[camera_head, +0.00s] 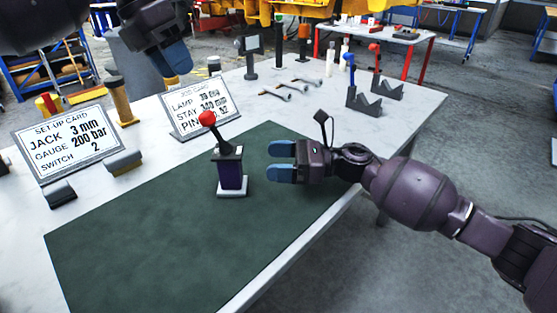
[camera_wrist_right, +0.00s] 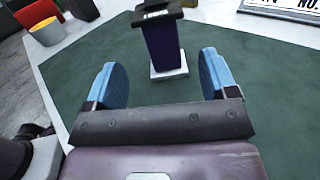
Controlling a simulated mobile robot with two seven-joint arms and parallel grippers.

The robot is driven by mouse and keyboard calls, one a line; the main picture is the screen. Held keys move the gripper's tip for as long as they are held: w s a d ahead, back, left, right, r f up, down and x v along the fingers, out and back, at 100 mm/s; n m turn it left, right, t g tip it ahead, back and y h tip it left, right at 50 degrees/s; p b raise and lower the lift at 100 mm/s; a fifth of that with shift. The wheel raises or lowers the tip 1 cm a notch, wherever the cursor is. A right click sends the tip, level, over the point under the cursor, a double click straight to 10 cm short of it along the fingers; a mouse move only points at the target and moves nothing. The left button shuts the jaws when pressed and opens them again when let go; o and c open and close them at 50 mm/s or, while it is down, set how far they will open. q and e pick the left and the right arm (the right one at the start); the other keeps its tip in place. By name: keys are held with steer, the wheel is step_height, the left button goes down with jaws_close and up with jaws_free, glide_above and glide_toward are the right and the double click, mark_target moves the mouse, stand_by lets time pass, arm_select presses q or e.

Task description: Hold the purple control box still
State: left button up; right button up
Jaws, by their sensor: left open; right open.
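The purple control box (camera_head: 231,177) stands upright on a pale square base on the green mat (camera_head: 130,242). A lever with a red ball knob (camera_head: 207,118) leans up and left from its dark top. My right gripper (camera_head: 281,161) is open just right of the box, its blue fingers pointing toward it, with a gap between. In the right wrist view the box (camera_wrist_right: 164,45) is ahead of the open fingers, roughly centred between them, and its top is cut off. My left gripper (camera_head: 176,60) is open above the table's far left part, away from the box.
A set-up card (camera_head: 65,145) and a job card (camera_head: 199,105) stand at the left and back of the white table (camera_head: 420,102). Wrenches (camera_head: 290,88) and grey V-blocks (camera_head: 365,101) lie farther back right. The mat around the box is clear.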

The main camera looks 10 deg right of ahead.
mark_target(228, 161)
steer(key=shift+w+a+f+n+g, duration=0.1)
steer(key=shift+n+g, duration=0.2)
steer(key=a, duration=0.3)
steer(key=w+a, duration=0.1)
steer(key=a, duration=0.3)
steer(key=w+a, duration=0.1)
steer(key=a, duration=0.2)
steer(key=shift+a, duration=0.2)
